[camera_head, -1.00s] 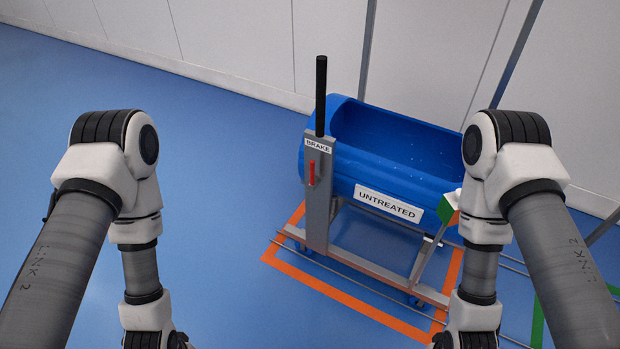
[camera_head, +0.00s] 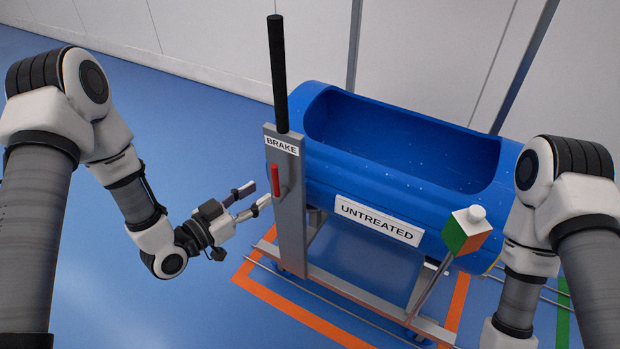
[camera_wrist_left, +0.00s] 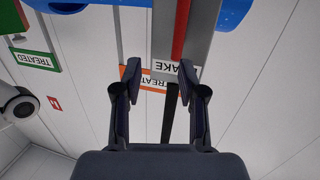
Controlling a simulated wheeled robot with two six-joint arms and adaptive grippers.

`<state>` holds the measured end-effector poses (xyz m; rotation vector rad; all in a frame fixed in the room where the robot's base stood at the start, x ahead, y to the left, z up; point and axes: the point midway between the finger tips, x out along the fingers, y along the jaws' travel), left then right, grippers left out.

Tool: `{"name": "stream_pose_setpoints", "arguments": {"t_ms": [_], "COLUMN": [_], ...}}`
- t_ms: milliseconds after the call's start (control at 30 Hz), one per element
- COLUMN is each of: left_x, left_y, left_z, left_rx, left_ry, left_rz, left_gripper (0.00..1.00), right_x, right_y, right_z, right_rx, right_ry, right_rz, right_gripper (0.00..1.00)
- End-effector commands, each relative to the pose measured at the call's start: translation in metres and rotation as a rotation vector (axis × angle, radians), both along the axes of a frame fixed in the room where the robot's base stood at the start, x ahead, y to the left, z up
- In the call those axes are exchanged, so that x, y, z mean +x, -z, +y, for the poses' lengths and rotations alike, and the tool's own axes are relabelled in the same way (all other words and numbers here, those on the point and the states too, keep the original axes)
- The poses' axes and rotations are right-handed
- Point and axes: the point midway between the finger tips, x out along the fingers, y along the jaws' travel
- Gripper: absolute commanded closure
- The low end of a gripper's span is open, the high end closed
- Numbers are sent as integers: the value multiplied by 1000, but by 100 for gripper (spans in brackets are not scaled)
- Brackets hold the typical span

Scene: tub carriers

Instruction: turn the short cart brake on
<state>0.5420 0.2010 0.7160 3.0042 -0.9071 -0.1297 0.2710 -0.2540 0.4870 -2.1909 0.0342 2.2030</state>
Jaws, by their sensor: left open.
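The blue tub cart (camera_head: 320,170) carries an UNTREATED sign (camera_head: 378,220). Its grey post (camera_head: 291,225) has a BRAKE label (camera_head: 281,146) and a red brake handle (camera_head: 275,180) below the label, roughly in line with the post. My left gripper (camera_head: 258,195) is open and empty, just left of the post at about handle height. In the left wrist view, upside down, the red handle (camera_wrist_left: 180,35) and part of the label (camera_wrist_left: 176,68) show beyond the open fingers (camera_wrist_left: 160,72). I cannot tell whether they touch. My right arm is at the right; its gripper is out of view.
A black upright bar (camera_head: 278,75) tops the post. An orange and green block (camera_head: 466,232) on a slanted rod stands at the cart's front right. Orange floor lines (camera_head: 300,315) and thin rails surround the cart. The blue floor at left is clear.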

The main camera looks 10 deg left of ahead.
Motion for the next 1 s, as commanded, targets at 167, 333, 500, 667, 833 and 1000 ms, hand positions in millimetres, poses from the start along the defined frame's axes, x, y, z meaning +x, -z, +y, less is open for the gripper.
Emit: {"name": "stream_pose_setpoints", "arguments": {"t_ms": [167,333,500,667,833,1000], "left_x": [15,24,50,74,83,83], "left_y": [16,10,11,11,10,10], "left_z": [17,12,-5,-18,-24,-23], "left_rx": [-21,-17,-15,-17,-19,-20], "left_ry": [-40,-39,-36,-39,-42,-42], "left_rz": [-68,-80,-80,-76,-75,-74], "left_gripper": [59,59,59,59,59,59], "right_x": [-1,0,0,0,0,0], "right_y": [47,47,52,55,56,55], "right_z": [0,0,0,0,0,0], "right_rx": [0,0,0,0,0,0], "right_ry": [-1,-1,-1,0,-1,-1], "right_rz": [1,0,0,0,0,0], "right_gripper": [60,60,60,60,60,60]}}
